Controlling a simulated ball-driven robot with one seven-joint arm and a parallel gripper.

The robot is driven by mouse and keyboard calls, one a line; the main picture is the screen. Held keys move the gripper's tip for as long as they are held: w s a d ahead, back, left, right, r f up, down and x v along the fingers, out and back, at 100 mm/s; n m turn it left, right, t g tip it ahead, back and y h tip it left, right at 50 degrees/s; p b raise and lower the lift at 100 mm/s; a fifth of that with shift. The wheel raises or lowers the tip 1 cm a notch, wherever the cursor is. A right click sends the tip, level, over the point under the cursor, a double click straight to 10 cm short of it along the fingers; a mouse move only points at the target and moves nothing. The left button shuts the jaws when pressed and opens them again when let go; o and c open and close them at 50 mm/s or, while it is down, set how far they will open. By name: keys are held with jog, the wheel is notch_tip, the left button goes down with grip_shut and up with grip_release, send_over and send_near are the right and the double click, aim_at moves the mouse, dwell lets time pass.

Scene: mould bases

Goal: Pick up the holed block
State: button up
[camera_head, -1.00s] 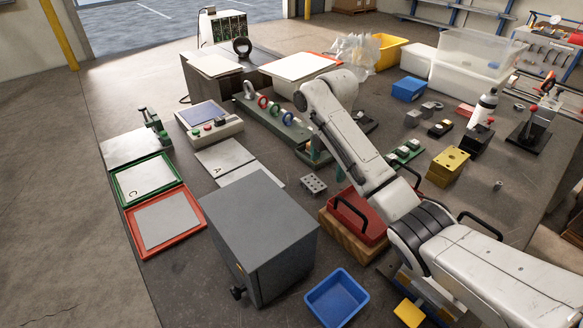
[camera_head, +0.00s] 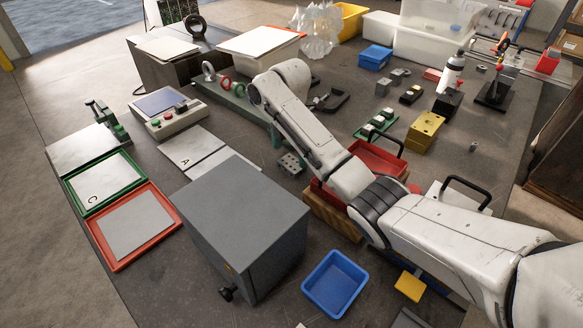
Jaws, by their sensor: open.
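A small grey block with several round holes in its top (camera_head: 291,163) lies on the dark worktop, just left of my white forearm and behind the grey cabinet. A yellow block with holes (camera_head: 425,132) stands farther right on the worktop. My arm reaches in from the lower right and bends down near the ring rack.
A large grey cabinet (camera_head: 243,232) stands in front of the grey block. A red tray (camera_head: 376,158) is at its right, partly behind my arm. A rack with rings (camera_head: 240,103) is behind it. A blue bin (camera_head: 335,284) sits at the front.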

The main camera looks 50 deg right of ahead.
aim_at(292, 163)
jog(key=shift+s+f+p, duration=0.15)
jog(key=shift+f+p, duration=0.05)
jog(key=shift+f, duration=0.85)
jog(key=shift+s+f+p, duration=0.1)
jog(key=shift+f+p, duration=0.05)
jog(key=shift+f, duration=0.9)
jog(key=shift+r, duration=0.1)
jog(key=c, duration=1.4)
